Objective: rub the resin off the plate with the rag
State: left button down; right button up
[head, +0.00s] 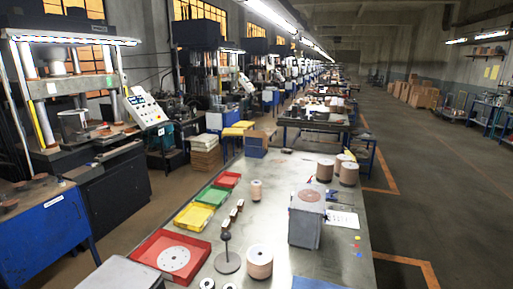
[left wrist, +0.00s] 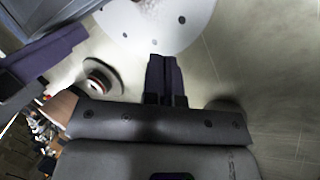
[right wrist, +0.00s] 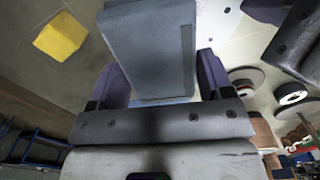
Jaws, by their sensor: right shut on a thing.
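The plate, a white disc with dark holes, lies at the top of the left wrist view (left wrist: 195,25), with a pale speckled patch in its middle. Part of it shows in the right wrist view (right wrist: 222,22). My left gripper (left wrist: 165,62) is shut, its fingertips near the plate's edge, with nothing visible between them. My right gripper (right wrist: 155,88) is shut on a blue-grey block-like thing (right wrist: 148,45), which I take for the folded rag. The rag's underside is hidden. Neither gripper is recognisable in the head view.
In the head view the bench holds a red tray (head: 150,249) with a holed white disc, a grey box (head: 306,232) and several rolls.

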pick_arm(q)
jog(key=shift+f, duration=1.15)
pick_arm(e)
jog(key=shift+w+a, duration=0.15)
jog(key=shift+w, duration=0.85)
jog(key=shift+w+a, duration=0.1)
jog(key=shift+w, duration=0.9)
jog(key=shift+f, duration=2.35)
jog(key=shift+s, duration=0.15)
